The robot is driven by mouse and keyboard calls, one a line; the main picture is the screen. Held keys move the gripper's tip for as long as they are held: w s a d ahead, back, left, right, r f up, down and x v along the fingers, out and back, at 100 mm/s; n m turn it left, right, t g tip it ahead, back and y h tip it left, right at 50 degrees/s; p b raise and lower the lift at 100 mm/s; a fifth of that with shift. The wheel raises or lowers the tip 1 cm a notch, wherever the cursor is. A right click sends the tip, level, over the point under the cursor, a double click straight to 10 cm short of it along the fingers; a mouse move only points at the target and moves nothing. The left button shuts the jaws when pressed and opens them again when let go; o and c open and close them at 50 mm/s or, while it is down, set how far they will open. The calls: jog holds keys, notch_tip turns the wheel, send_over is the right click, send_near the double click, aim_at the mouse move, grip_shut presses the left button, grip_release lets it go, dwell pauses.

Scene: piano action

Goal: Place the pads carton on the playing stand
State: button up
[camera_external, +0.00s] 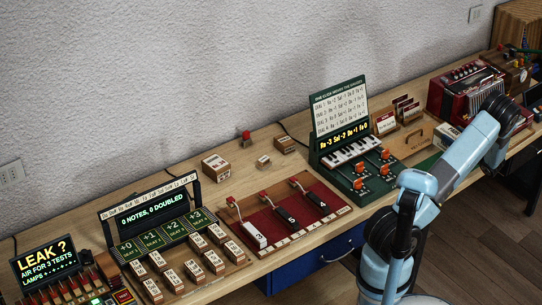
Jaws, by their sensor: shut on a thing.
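A small pale carton with dark lettering (446,134) is partly hidden behind my forearm at the right of the bench; it may be the pads carton, but I cannot read its label. My pale blue arm reaches up and right from the lower right, and its wrist is in front of the red accordion. The jaws of my gripper cannot be made out behind the arm, so what they hold is hidden. I cannot tell which item is the playing stand.
The red accordion (464,80) stands at the back right. A green console with a small keyboard (349,150) is left of my arm. A red panel with levers (283,228) and the note display (153,215) are farther left.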

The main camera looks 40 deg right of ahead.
jog(key=shift+f, duration=3.35)
jog(key=shift+f, duration=0.35)
jog(key=o, duration=1.1)
jog(key=shift+s, duration=0.1)
